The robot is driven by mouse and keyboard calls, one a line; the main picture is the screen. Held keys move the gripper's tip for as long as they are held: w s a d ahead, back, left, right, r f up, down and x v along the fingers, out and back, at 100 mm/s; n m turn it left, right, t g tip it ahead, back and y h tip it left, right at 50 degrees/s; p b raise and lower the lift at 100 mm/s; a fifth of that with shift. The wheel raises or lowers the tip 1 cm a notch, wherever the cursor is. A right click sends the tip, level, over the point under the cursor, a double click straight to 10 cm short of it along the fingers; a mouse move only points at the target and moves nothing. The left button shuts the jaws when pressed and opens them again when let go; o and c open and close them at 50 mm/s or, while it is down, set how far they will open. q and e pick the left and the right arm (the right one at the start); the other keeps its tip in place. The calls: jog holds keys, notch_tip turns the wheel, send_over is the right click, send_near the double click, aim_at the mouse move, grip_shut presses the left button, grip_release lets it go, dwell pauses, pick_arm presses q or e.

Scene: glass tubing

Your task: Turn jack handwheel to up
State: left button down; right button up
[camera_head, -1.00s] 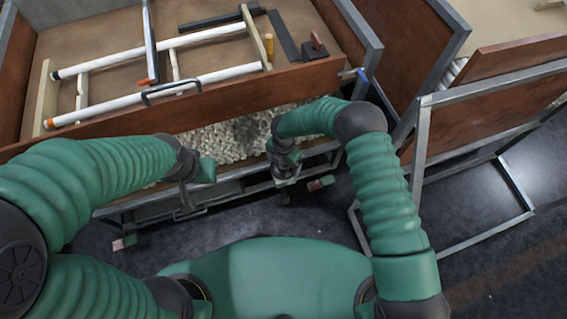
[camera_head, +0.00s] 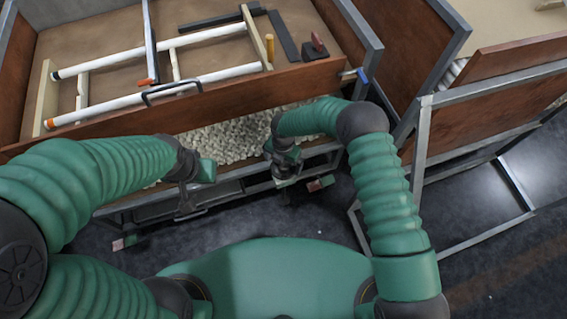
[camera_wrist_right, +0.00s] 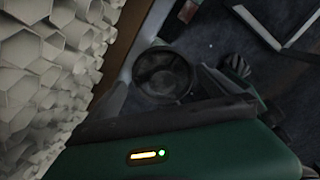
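A dark round handwheel (camera_wrist_right: 162,75) with an open rim shows in the right wrist view, just beyond the dark edge of my right gripper's green body. Grey finger-like parts lie on either side of it; whether they touch its rim I cannot tell. In the head view my right gripper (camera_head: 284,168) hangs at the front side of the workbench, below the wooden rim, and covers the wheel there. Its fingers are too small and dark to read. My left gripper (camera_head: 188,188) is at the same front side, further left, with its fingers unclear.
The wooden bench tray (camera_head: 215,104) holds white tubes (camera_head: 155,92) in a frame. White honeycomb-like material (camera_head: 225,138) lies under its front edge and shows close up in the wrist view (camera_wrist_right: 45,70). A metal-framed wooden panel (camera_head: 500,95) stands at right. Dark floor is open in front.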

aim_at(283, 165)
jog(key=shift+s, duration=0.1)
notch_tip(283, 165, up, 7)
jog(key=shift+r+p, duration=0.2)
jog(key=shift+p, duration=1)
